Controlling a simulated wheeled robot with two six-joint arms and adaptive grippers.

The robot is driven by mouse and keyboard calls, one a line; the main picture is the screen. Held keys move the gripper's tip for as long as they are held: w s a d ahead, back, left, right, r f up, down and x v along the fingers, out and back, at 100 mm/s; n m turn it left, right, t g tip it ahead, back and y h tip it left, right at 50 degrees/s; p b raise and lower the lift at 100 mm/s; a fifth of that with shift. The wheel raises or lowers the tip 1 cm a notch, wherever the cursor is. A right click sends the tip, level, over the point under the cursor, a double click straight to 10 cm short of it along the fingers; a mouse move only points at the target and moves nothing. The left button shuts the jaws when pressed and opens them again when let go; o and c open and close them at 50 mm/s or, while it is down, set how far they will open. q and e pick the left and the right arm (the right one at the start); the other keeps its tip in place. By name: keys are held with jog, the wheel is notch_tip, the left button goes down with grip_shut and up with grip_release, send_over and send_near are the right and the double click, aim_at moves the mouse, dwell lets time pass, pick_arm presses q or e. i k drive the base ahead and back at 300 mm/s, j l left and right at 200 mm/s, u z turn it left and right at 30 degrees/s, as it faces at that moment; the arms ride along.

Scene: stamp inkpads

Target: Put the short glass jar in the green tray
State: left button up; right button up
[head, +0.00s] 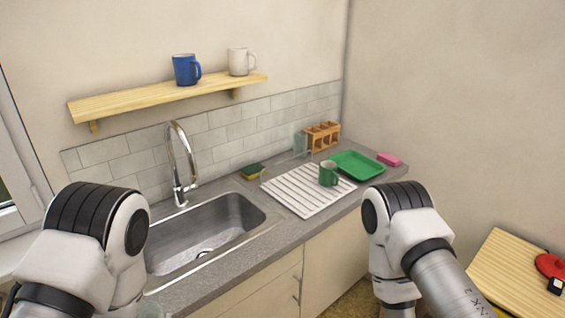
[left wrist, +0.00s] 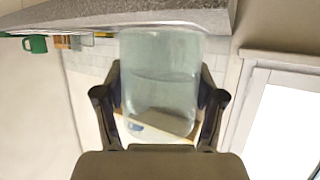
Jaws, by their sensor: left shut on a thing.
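My left gripper (left wrist: 160,88) is shut on a clear, slightly greenish glass jar (left wrist: 160,60), with one finger on each side of it. The wrist picture is upside down, with the counter along its top edge. In the head view, a bit of the jar (head: 151,309) shows at the bottom, by the counter's front edge near the sink; the left gripper itself is hidden there. The green tray (head: 371,172) lies on the counter's far right and looks empty. My right arm hangs in front of the cabinets, its gripper out of view.
A white ribbed drainboard (head: 300,203) with a green mug (head: 328,174) stands left of the tray. A wooden rack (head: 323,136), another clear glass object (head: 300,143), a pink block (head: 388,159) and a sponge (head: 253,171) are nearby. The tall faucet (head: 181,160) rises behind the sink (head: 215,222).

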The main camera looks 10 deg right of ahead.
aim_at(361, 175)
jog(key=i+l+z, duration=0.15)
jog(key=z, duration=0.25)
jog(key=i+l+z, duration=0.1)
jog(key=i+z, duration=0.15)
jog(key=z, duration=0.2)
jog(key=i+z, duration=0.2)
jog(key=z, duration=0.2)
jog(key=i+z, duration=0.2)
jog(key=z, duration=0.25)
jog(key=i+j+z, duration=0.2)
jog(key=i+j, duration=0.35)
jog(key=i, duration=0.2)
